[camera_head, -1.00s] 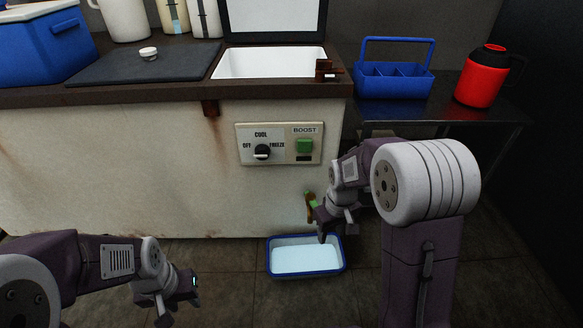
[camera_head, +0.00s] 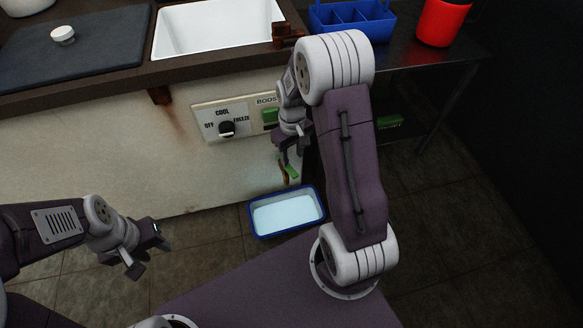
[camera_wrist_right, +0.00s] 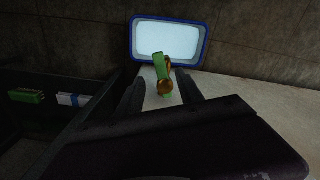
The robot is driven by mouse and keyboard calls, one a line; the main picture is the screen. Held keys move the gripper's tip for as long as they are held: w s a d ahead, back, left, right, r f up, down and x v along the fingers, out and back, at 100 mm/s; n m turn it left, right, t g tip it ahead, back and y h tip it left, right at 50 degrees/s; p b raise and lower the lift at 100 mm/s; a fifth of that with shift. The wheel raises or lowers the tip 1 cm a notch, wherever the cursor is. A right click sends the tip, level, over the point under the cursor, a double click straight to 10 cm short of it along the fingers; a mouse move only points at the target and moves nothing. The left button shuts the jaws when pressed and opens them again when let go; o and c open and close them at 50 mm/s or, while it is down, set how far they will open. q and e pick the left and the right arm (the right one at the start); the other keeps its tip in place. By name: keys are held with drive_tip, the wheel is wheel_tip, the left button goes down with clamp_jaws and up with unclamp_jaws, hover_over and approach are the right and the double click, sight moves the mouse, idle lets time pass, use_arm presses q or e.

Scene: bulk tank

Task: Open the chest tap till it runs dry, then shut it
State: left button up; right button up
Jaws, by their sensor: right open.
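The chest tap (camera_head: 290,172) has a green handle and a brass body, low on the front of the white chest (camera_head: 100,165). In the right wrist view the tap (camera_wrist_right: 162,74) lies between the two fingers of my right gripper (camera_wrist_right: 160,92), which is open and apart from it. In the head view my right gripper (camera_head: 291,155) is just above the tap. A blue-rimmed tray (camera_head: 254,228) with pale liquid stands on the floor below; it also shows in the right wrist view (camera_wrist_right: 133,45). I cannot tell whether liquid runs. My left gripper (camera_head: 148,255) is away at the lower left.
A control panel (camera_head: 205,112) with a black knob and a green boost switch sits above the tap. A dark side table (camera_head: 425,60) stands at the right, with a blue caddy (camera_head: 350,22) and a red jug (camera_head: 440,22). Floor is clear around the tray.

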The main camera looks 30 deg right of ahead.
sight(292, 171)
wheel_tip(292, 171, down, 8)
drive_tip(key=b, duration=0.5)
drive_tip(key=shift+r, duration=0.1)
clamp_jaws()
idle(0.9)
